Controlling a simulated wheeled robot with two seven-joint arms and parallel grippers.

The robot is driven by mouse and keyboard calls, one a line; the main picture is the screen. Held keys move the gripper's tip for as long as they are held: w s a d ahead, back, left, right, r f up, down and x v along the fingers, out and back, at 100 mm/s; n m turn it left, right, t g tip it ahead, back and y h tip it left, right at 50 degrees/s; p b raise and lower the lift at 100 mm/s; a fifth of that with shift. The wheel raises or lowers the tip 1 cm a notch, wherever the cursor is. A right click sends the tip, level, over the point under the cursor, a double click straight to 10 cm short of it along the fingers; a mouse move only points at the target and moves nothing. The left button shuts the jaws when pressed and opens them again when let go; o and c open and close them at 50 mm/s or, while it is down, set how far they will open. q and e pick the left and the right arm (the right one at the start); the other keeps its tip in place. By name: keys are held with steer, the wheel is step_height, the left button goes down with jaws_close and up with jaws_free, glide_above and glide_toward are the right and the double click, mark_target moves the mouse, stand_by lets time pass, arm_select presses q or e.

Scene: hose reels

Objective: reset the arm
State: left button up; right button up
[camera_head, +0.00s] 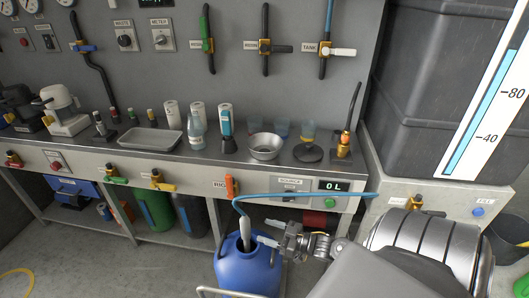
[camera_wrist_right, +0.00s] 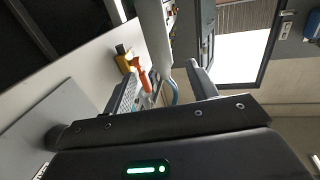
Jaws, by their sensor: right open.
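My right arm comes in from the lower right of the head view. The nozzle hangs on a blue hose (camera_head: 300,198) and stands upright in the mouth of a blue drum (camera_head: 247,268). In the right wrist view the two grey fingers (camera_wrist_right: 162,88) are apart, and a pale tube (camera_wrist_right: 154,38) shows beyond them. I cannot tell whether the fingers touch it. My left gripper is not in view.
The steel bench (camera_head: 200,153) holds a tray (camera_head: 150,139), a metal bowl (camera_head: 264,147), bottles and cups. Its front edge carries valves and a "0 L" display (camera_head: 330,186). A large dark tank (camera_head: 430,90) stands at right.

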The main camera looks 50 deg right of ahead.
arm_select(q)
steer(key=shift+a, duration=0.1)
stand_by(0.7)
